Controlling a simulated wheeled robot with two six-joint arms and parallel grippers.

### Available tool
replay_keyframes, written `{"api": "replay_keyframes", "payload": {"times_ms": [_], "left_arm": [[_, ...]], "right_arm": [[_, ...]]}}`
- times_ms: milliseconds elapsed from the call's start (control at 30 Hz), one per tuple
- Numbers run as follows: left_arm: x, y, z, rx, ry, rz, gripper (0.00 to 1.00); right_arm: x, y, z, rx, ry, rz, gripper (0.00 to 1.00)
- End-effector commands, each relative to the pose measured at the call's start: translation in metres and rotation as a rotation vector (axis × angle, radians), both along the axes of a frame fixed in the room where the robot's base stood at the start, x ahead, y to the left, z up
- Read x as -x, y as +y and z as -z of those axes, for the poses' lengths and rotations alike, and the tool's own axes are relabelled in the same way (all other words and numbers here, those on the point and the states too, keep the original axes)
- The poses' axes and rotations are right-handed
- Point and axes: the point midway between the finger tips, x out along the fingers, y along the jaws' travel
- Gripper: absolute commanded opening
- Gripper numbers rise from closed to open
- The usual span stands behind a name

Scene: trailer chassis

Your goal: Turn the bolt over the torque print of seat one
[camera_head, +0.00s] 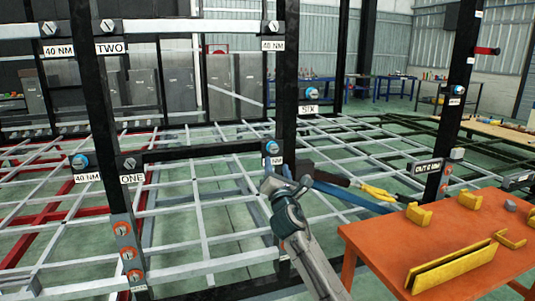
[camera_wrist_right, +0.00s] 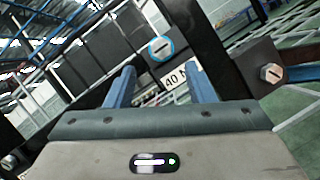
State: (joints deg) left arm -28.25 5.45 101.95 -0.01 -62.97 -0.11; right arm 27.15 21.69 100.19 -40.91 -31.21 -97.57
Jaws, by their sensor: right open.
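A blue-ringed slotted bolt (camera_head: 270,147) sits on the dark upright at the right end of seat one's bar, just over a white 40 NM print (camera_head: 272,160). In the right wrist view the same bolt (camera_wrist_right: 161,50) and the print (camera_wrist_right: 175,80), partly hidden by a finger, show beyond the fingertips. My right gripper (camera_head: 277,182) is just below the print in the head view. Its blue fingers (camera_wrist_right: 160,82) are open and empty, apart from the bolt. The ONE sign (camera_head: 131,178) is at the bar's left end. My left gripper is not in view.
Another blue-ringed bolt (camera_head: 80,160) is over a left 40 NM print (camera_head: 87,178). A plain bolt (camera_wrist_right: 271,73) is right of the target in the wrist view. An orange table (camera_head: 380,236) with yellow parts stands front right. Dark uprights and bars surround the arm.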

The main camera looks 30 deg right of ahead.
Motion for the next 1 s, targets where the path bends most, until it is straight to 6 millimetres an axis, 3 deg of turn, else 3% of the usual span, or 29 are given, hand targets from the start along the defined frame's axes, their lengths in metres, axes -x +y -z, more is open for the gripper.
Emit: {"api": "replay_keyframes", "payload": {"times_ms": [200,400,800,833,1000], "left_arm": [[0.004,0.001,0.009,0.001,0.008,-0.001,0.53],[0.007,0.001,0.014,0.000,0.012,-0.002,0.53],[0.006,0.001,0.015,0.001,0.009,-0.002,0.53],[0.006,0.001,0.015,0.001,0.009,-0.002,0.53],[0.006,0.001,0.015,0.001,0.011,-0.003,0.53]], "right_arm": [[-0.038,-0.018,-0.016,-0.003,-0.001,0.000,0.49],[-0.061,-0.029,-0.023,-0.003,0.000,-0.001,0.49],[-0.069,-0.032,-0.026,-0.003,0.001,-0.001,0.49],[-0.069,-0.032,-0.026,-0.003,0.001,-0.001,0.47],[-0.069,-0.032,-0.025,-0.003,0.001,-0.001,0.14]]}}
